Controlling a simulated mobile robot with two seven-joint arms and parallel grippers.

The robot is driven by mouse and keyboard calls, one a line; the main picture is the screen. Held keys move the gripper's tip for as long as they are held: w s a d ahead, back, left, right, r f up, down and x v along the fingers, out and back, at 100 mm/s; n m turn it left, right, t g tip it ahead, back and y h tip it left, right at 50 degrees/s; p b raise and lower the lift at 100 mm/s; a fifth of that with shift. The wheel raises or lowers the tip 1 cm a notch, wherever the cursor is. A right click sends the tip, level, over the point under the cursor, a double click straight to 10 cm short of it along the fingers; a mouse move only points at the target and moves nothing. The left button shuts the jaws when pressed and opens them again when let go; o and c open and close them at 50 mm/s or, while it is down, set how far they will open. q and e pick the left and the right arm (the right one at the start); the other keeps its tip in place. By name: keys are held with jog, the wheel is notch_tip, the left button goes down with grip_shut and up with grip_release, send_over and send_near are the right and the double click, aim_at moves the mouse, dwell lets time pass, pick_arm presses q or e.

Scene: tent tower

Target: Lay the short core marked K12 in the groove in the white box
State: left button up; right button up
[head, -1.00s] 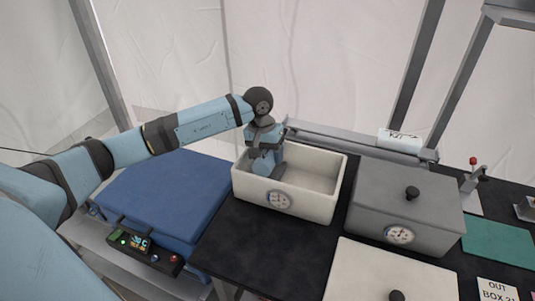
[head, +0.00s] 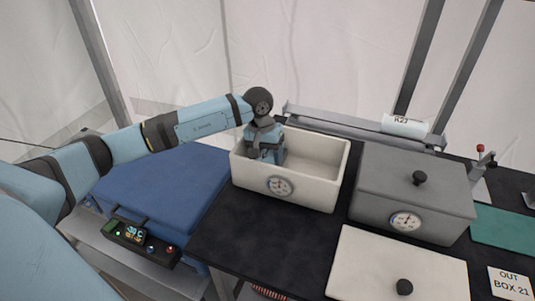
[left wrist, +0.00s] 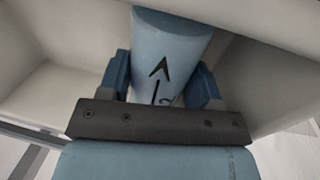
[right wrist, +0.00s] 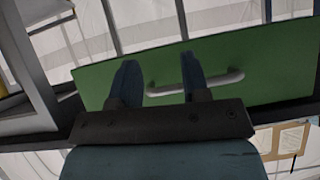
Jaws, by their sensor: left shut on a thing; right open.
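The white box (head: 310,188) stands without a lid on the dark table, with a round gauge on its front. My left gripper (head: 263,154) points down inside its left end. In the left wrist view my left gripper (left wrist: 160,88) is shut on a pale blue core (left wrist: 172,45) with black marking; only part of the marking shows. Pale box walls (left wrist: 35,85) surround it. The groove is hidden, so I cannot tell whether the core touches it.
A grey lidded box (head: 415,190) stands right of the white box. A white lid (head: 385,262) with a black knob lies in front. A white roll (head: 404,125) with black marking lies on the rail behind. A blue box (head: 160,195) is at left, with a control panel (head: 140,240).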

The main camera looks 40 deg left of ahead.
pick_arm(q)
jog(key=shift+f+b, duration=0.3)
jog(key=shift+b, duration=0.15)
dwell(0.6)
jog(key=o, duration=1.2)
jog(key=shift+c, duration=0.2)
notch_tip(320, 180, up, 14)
jog(key=a, duration=0.2)
jog(key=shift+s+f, duration=0.15)
jog(key=shift+s, duration=0.1)
